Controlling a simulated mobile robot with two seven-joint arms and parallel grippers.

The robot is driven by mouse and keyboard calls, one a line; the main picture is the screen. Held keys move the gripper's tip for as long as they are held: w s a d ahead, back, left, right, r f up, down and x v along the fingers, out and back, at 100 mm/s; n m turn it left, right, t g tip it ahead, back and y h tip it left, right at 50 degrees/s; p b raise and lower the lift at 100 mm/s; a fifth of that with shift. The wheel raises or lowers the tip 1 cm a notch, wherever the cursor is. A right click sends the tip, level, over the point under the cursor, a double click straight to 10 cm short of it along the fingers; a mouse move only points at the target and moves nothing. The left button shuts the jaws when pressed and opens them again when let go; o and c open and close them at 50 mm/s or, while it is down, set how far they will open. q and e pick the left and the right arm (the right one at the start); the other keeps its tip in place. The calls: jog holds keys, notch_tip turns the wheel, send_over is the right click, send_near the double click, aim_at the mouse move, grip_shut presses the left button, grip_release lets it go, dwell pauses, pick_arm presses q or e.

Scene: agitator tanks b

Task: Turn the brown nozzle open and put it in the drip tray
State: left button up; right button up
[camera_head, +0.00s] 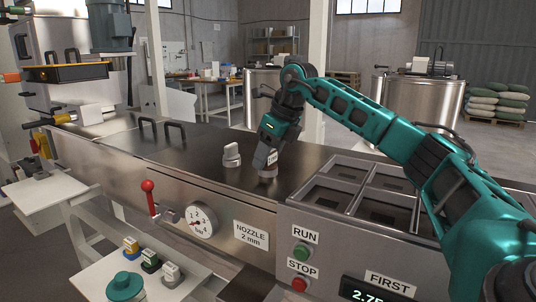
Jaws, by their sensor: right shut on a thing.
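My right gripper (268,158) reaches down from the right to the dark steel deck of the machine. It is shut on a small nozzle with a brownish round base (267,173), which I take to be the brown nozzle. The fingers hide most of it, and I cannot tell how far it is turned. A pale grey knob-like nozzle (232,155) stands upright on the deck just left of the gripper. I cannot make out for sure which part is the drip tray. My left gripper is out of view.
A steel frame with several square compartments (345,209) lies right of the gripper, partly behind my right arm. A red-knobbed lever (149,196) and a gauge (202,221) are on the front panel. A white shelf (190,290) at lower left holds small coloured parts.

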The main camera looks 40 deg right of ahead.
jog(key=shift+r+n+p, duration=0.2)
jog(key=shift+n+p, duration=0.3)
jog(key=shift+p, duration=0.15)
jog(key=n+y+p, duration=0.1)
jog(key=n+p, duration=0.1)
jog(key=shift+n+g, duration=0.3)
jog(key=shift+f+n+y, duration=0.15)
jog(key=shift+n+y, duration=0.25)
jog(key=shift+n, duration=0.8)
jog(key=n+g+y, duration=0.1)
jog(key=n, duration=0.2)
jog(key=shift+n+g, duration=0.3)
jog(key=shift+n, duration=0.1)
jog(key=shift+n+g, duration=0.4)
jog(key=shift+n, duration=0.7)
